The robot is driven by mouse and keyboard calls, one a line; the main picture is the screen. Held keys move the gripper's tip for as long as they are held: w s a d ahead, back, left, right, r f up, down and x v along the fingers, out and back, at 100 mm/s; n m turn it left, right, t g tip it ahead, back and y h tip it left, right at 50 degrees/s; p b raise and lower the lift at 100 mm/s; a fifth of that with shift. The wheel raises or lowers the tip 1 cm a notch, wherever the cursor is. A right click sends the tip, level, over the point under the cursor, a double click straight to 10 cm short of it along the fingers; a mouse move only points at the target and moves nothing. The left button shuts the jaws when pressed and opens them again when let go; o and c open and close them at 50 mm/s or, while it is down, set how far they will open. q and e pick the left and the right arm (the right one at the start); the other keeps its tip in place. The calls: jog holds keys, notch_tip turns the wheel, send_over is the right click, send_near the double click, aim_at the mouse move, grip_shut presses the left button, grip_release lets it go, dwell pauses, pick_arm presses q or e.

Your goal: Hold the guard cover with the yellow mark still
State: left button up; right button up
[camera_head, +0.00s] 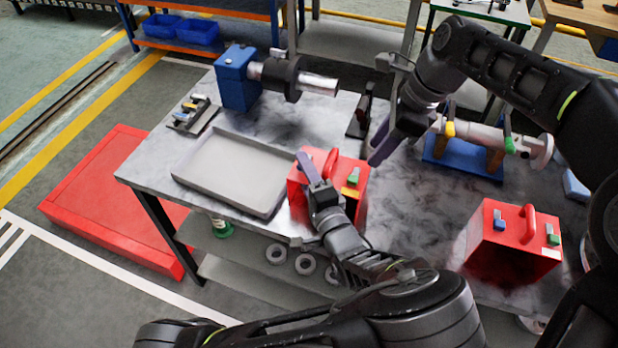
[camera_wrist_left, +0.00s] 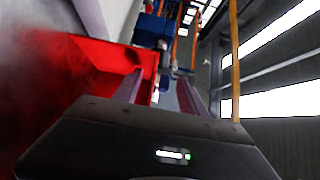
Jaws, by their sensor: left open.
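The red guard cover (camera_head: 336,208) with the yellow mark (camera_head: 350,192) stands on the grey table, beside the tray. It has a red loop handle and a green piece on top. My left gripper (camera_head: 316,176) is open at its top, close to the handle; whether it touches is unclear. In the left wrist view its two fingers (camera_wrist_left: 162,92) show apart, with the red cover (camera_wrist_left: 85,75) to the left and red between them. My right gripper (camera_head: 382,142) hangs beyond the cover to the right, apart from it; its opening is not clear.
A second red cover (camera_head: 515,262) with blue and green pieces stands at the right. An empty grey tray (camera_head: 185,182) lies at the left. A blue block with a shaft (camera_head: 237,80) stands at the back, and a blue stand (camera_head: 462,160) with a pale cylinder at back right.

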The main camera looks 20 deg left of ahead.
pick_arm(q)
jog(key=shift+c, duration=0.4)
grip_shut()
dwell(0.9)
jog(key=shift+c, duration=0.9)
grip_release()
grip_shut()
dwell(1.0)
